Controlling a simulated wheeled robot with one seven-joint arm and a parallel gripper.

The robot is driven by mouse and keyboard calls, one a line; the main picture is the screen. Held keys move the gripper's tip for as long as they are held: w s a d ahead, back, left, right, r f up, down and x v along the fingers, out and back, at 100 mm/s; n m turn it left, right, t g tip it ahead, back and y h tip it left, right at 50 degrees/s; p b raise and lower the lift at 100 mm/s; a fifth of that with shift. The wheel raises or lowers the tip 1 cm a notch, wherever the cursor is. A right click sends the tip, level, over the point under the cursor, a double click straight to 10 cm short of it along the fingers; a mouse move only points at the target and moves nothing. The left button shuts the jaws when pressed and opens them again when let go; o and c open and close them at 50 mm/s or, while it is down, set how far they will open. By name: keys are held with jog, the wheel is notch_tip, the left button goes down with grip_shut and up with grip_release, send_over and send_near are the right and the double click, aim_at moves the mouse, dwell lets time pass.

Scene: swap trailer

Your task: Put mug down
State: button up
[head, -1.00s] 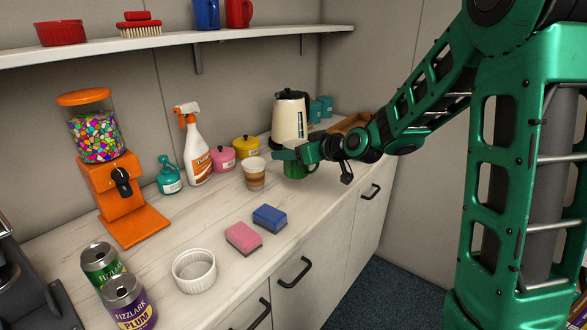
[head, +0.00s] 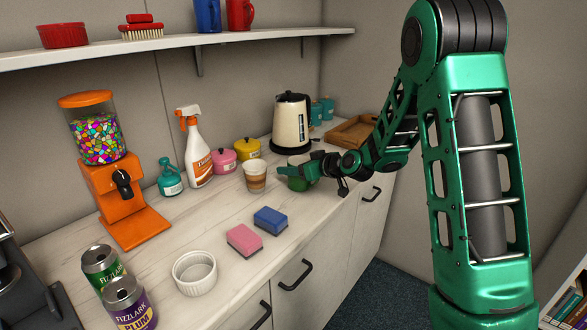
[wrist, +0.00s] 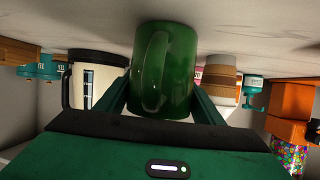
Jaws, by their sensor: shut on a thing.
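A green mug (head: 299,181) is at the right part of the counter, in front of the kettle and right of the paper cup. In the wrist view the mug (wrist: 165,70) fills the space between the fingers, its handle towards the camera. My gripper (wrist: 165,100) is shut on it. In the head view my gripper (head: 312,172) comes in from the right and hides part of the mug. The mug's base seems at or very close to the counter top (head: 215,228); I cannot tell if it touches.
A striped paper cup (head: 255,177) stands just left of the mug. A cream kettle (head: 290,122) and a wooden tray (head: 352,132) are behind. A blue sponge (head: 270,220) and a pink sponge (head: 244,240) lie in front. The counter's front edge is close to the mug.

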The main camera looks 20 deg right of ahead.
jog(key=o, duration=1.3)
jog(key=shift+s+d+r, duration=0.1)
jog(key=shift+s+r, duration=0.05)
jog(key=v, duration=1.1)
jog(key=shift+s+d+r, duration=0.15)
jog(key=shift+s+d, duration=0.05)
jog(key=shift+s, duration=0.05)
jog(key=s+d+m+g+h, duration=0.2)
jog(key=s+d+m+g, duration=0.2)
jog(key=s, duration=0.9)
jog(key=s+d+f+m+g+h, duration=0.1)
jog(key=s+d+m+g+h, duration=0.1)
jog(key=s, duration=1.2)
jog(key=s+d+f+m+g+h, duration=0.1)
jog(key=s+d+m+g, duration=0.4)
jog(key=s, duration=0.9)
jog(key=shift+d+f+m+g+h, duration=0.1)
jog(key=shift+d+m+g+h, duration=0.25)
jog(key=shift+d+g, duration=0.3)
